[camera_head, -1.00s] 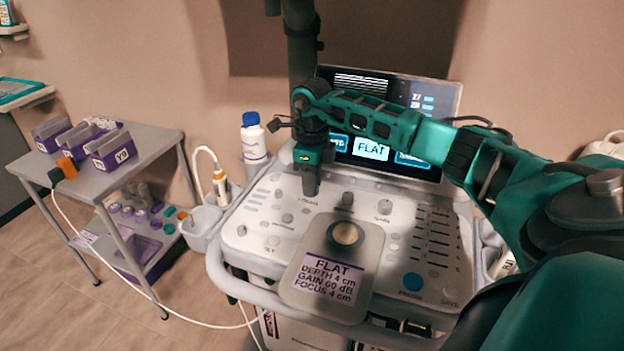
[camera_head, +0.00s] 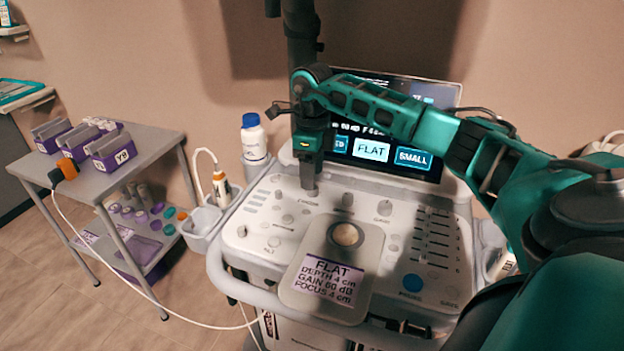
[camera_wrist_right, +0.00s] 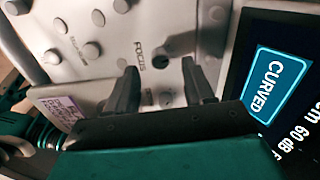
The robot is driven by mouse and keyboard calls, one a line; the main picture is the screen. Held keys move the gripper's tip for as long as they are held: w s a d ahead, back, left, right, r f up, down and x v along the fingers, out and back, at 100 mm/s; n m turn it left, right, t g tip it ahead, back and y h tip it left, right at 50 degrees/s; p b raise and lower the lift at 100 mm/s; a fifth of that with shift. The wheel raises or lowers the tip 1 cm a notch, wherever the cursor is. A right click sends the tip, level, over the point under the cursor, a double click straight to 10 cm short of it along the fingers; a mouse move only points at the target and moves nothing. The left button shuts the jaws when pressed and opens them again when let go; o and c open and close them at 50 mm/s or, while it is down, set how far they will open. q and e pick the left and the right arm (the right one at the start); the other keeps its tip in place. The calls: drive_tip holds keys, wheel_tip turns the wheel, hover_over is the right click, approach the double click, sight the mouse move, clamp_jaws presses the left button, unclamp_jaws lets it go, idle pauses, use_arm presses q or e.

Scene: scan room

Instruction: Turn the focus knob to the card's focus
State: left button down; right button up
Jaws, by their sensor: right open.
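The white console's focus knob shows dark and shaded beside its FOCUS label in the right wrist view (camera_wrist_right: 161,61). In the head view my gripper hides it. My right gripper (camera_head: 309,190) points down at the panel there. In the wrist view its two dark fingers (camera_wrist_right: 160,68) are apart, with the knob between their tips; contact cannot be told. The card (camera_head: 325,278) lies on the console front and reads FLAT, depth 4 cm, gain 60 dB, focus 4 cm. The screen (camera_head: 372,150) highlights FLAT, but my arm covers much of it. My left gripper is out of view.
Two more knobs, (camera_head: 347,200) and (camera_head: 384,208), stand to the right of my gripper. A trackball (camera_head: 345,234), sliders (camera_head: 435,235) and a blue button (camera_head: 412,282) are on the panel. A bottle (camera_head: 254,140) and a cart (camera_head: 150,150) stand left.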

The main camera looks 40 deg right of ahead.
wheel_tip(320, 180, up, 10)
drive_tip(key=shift+f, duration=0.15)
idle(0.7)
